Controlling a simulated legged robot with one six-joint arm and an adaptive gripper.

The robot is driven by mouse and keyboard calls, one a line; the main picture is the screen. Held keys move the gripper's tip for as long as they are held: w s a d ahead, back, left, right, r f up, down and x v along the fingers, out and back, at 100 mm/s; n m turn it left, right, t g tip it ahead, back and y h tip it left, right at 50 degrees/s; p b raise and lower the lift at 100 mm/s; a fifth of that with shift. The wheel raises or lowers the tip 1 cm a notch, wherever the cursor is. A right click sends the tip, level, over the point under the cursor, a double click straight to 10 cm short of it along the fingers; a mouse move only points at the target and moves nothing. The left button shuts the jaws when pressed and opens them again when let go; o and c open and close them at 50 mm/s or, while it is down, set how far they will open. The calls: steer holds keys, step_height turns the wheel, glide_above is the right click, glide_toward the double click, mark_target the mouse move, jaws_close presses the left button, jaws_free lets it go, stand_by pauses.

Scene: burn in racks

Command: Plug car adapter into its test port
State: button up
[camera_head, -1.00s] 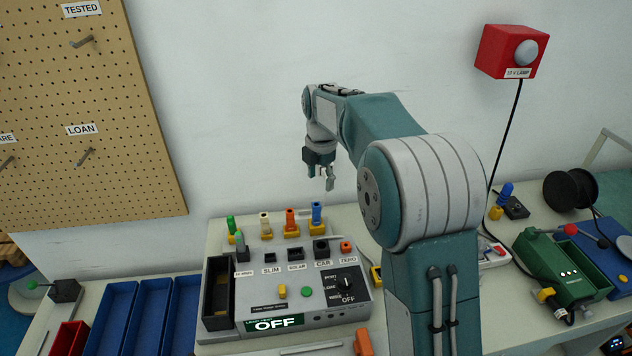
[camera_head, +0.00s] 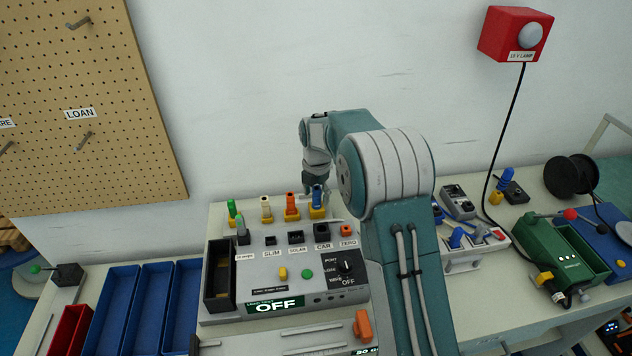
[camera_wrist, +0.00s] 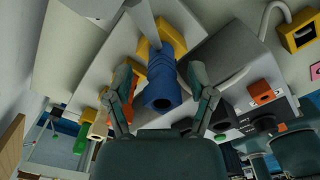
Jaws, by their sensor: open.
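A blue adapter (camera_head: 318,196) stands in a yellow holder at the right end of the adapter row, behind the test box. No label on it can be read. My gripper (camera_head: 317,184) is over its top. In the wrist view, my open fingers (camera_wrist: 159,78) stand on either side of the blue adapter (camera_wrist: 162,88), with gaps showing. The black CAR port (camera_head: 322,232) on the test box (camera_head: 290,256) is in front of that holder; no plug is visible in it. Its opening is too small to make out.
Orange (camera_head: 292,203), beige (camera_head: 266,206) and green (camera_head: 232,208) adapters stand left of the blue one. The orange one is close to my left finger in the wrist view. The ZERO port (camera_head: 346,230) is beside CAR. The wall is close behind.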

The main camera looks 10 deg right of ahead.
steer(key=shift+f, duration=0.6)
jaws_close()
steer(key=shift+r, duration=0.85)
stand_by(1.1)
steer(key=shift+r, duration=1.6)
steer(key=s+r, duration=0.9)
steer(key=s, duration=0.2)
steer(key=shift+s+a, duration=0.25)
steer(key=shift+a, duration=0.15)
